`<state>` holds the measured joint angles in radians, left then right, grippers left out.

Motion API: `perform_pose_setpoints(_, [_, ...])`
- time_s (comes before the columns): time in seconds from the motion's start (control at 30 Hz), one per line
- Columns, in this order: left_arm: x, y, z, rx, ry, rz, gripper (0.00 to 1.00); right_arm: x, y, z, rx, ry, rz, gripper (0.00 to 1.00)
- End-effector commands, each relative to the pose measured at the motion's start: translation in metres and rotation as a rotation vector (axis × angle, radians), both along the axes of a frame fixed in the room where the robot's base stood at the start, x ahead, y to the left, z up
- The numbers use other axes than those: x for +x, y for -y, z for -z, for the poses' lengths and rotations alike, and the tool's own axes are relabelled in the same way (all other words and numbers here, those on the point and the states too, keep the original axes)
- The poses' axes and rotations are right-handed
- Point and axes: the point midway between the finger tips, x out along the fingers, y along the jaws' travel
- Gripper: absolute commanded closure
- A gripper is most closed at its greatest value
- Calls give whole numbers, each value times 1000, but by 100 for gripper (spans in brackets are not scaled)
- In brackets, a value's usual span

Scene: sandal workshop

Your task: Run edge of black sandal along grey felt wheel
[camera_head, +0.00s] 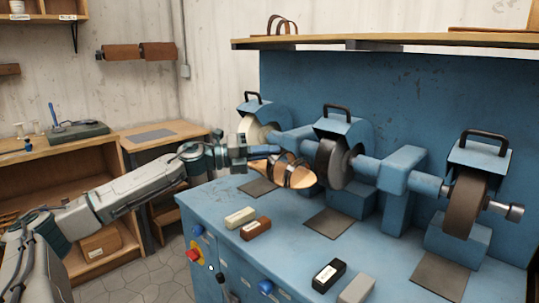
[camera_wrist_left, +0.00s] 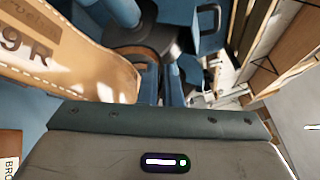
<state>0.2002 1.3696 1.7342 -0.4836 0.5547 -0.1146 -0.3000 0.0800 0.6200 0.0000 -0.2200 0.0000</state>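The sandal (camera_head: 301,178) has a tan footbed and dark straps. It is held out level above the blue bench, toe toward the middle wheel. In the left wrist view the sandal (camera_wrist_left: 75,55) shows a tan footbed stamped "9 R". My left gripper (camera_head: 262,153) is shut on its heel end; its fingers also show in the wrist view (camera_wrist_left: 160,85). The grey felt wheel (camera_head: 326,158) is the middle one on the machine, just right of the toe. I cannot tell whether they touch. My right gripper is out of view.
A pale wheel (camera_head: 256,132) is behind the sandal and a brown wheel (camera_head: 465,204) is at right. Several compound bars, including a cream bar (camera_head: 240,217) and a black bar (camera_head: 329,275), lie on the blue bench (camera_head: 290,236). A red button (camera_head: 193,255) is on its left side.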

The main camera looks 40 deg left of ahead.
Motion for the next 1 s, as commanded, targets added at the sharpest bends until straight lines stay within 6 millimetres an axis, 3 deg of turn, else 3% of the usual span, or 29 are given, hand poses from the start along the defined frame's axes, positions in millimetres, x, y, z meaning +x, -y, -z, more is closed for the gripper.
perform_pose_setpoints(1.0, [1, 0, -1, 1, 1, 0, 100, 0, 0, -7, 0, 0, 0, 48])
